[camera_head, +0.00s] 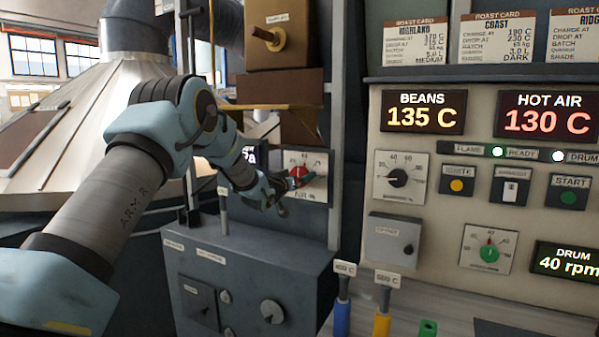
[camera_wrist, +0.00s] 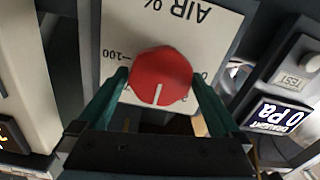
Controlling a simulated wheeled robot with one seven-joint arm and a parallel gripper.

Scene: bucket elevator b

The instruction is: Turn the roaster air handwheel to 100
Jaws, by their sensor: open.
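My gripper (camera_head: 291,183) is open, with one green finger on each side of the handwheel. I cannot tell whether the fingers touch it.
A grey cabinet (camera_head: 250,265) with knobs stands below the handwheel. A brown box with a brass knob (camera_head: 268,38) is above it. A vertical post (camera_head: 335,120) stands just right of the plate. The control panel (camera_head: 450,180) is further right. A draught display (camera_wrist: 278,115) shows 0 Pa.

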